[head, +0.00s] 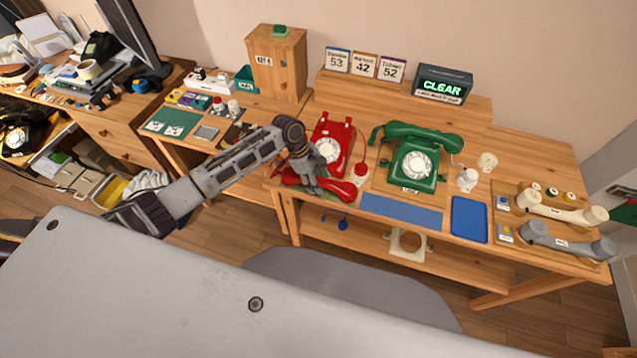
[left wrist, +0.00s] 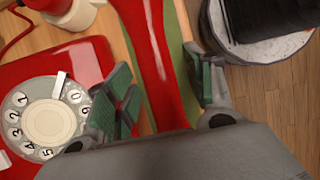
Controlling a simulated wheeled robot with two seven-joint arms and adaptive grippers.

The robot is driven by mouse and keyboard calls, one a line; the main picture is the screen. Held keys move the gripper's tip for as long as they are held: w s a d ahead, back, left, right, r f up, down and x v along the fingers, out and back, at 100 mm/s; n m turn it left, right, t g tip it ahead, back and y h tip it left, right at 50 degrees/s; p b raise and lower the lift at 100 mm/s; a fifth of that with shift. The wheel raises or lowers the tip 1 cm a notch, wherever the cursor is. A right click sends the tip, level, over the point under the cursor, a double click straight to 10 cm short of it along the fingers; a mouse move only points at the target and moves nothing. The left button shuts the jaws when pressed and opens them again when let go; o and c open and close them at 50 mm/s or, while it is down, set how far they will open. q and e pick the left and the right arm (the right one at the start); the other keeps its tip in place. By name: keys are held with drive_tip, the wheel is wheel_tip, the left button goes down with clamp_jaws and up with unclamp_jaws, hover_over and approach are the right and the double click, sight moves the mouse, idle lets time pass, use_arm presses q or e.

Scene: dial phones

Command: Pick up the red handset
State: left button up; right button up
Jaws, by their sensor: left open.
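The red handset (head: 337,190) lies off its cradle on the wooden table, in front of the red dial phone (head: 333,146). My left gripper (head: 312,183) is over the handset in the head view and hides part of it. In the left wrist view the handset's red grip (left wrist: 153,62) runs between the two green-padded fingers of my left gripper (left wrist: 165,92). The fingers are open, with a gap on the right side of the handset. The red phone with its white dial (left wrist: 48,120) sits just left of the fingers. My right gripper is not in view.
A green phone (head: 417,160) with its handset on top stands to the right. Cream (head: 562,208) and grey (head: 568,241) handsets lie at the right end. A blue mat (head: 401,212) and blue tray (head: 469,220) lie along the front. A screen reads CLEAR (head: 443,86).

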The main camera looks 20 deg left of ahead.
use_arm(q)
drive_tip(key=shift+d+f, duration=0.15)
drive_tip(key=shift+f, duration=0.2)
clamp_jaws()
idle(0.4)
